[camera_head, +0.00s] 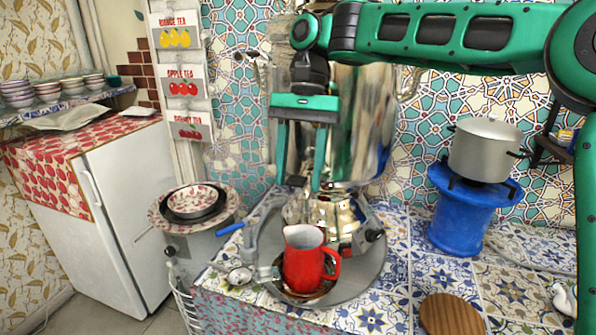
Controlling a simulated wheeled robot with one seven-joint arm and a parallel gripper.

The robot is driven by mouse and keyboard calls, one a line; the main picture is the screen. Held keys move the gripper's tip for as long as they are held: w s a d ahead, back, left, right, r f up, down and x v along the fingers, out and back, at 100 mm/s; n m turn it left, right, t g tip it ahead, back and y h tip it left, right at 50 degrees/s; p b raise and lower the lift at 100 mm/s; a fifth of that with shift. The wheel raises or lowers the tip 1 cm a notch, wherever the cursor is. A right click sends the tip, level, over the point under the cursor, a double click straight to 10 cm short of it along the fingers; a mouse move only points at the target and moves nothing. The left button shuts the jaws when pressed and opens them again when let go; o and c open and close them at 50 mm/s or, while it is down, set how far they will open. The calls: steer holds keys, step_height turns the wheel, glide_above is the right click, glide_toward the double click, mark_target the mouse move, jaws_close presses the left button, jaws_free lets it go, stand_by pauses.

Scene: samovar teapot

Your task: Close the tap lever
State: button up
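The samovar (362,125) is a large shiny metal urn standing behind my gripper. A grey metal piece (252,238), possibly the tap, shows left of a red pitcher (302,265). The pitcher stands upright in a small dark dish on a grey round tray (368,278). My gripper (299,187) points down, with its two green fingers apart and no object visible between them. It appears above the pitcher in the picture, in front of the samovar. My arm covers part of the samovar's top.
A blue stand (462,222) with a metal pot (485,150) is at right. A round wooden board (450,316) lies on the tiled counter (395,310). Stacked bowls (193,203) and a white fridge (120,205) are at left. Some counter between tray and stand is clear.

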steer(key=shift+r, duration=0.55)
step_height(320, 180, up, 3)
steer(key=shift+w+a, duration=0.1)
steer(key=shift+w, duration=0.05)
steer(key=s+a+r, duration=0.6)
steer(key=s, duration=0.3)
steer(key=shift+s+a+r, duration=0.3)
steer(key=shift+a+r, duration=0.05)
steer(key=shift+r, duration=0.05)
